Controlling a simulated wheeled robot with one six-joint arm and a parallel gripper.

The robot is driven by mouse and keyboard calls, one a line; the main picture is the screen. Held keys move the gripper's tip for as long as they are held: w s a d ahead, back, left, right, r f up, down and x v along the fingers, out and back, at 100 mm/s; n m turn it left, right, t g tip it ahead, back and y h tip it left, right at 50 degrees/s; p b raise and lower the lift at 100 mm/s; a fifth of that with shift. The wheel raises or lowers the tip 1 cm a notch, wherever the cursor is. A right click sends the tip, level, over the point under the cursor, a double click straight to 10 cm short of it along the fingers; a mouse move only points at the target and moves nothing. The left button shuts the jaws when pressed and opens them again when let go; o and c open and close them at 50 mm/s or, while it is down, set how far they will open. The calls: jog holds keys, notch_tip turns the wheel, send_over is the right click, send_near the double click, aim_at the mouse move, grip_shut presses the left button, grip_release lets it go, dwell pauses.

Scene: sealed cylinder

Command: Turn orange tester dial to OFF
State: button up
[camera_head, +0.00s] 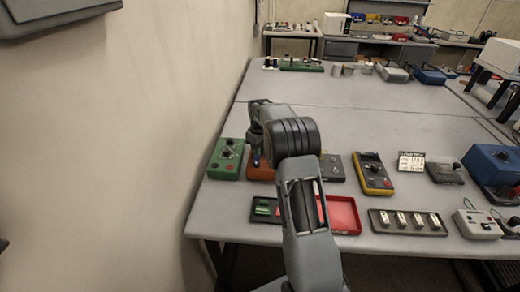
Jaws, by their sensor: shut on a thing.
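The orange tester (262,174) lies flat near the front left of the grey table, between a green box and a dark box. My gripper (256,152) points down over it and is shut on the tester's dial. The gripper and wrist cover the dial and much of the tester's top. I cannot read the dial's position or any OFF mark. A small blue spot shows by the fingertips.
A green box (227,158) stands close on the left. On the right are a yellow-edged multimeter (373,174) and a blue box (492,170). A red tray (344,214) lies in front. The wall bounds the table's left side. The table's middle is clear.

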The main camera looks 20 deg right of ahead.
dwell(0.3)
jog(key=o, duration=0.9)
jog(key=shift+o, duration=0.2)
jog(key=shift+r, duration=0.1)
notch_tip(320, 180, up, 14)
jog(key=shift+b, duration=0.35)
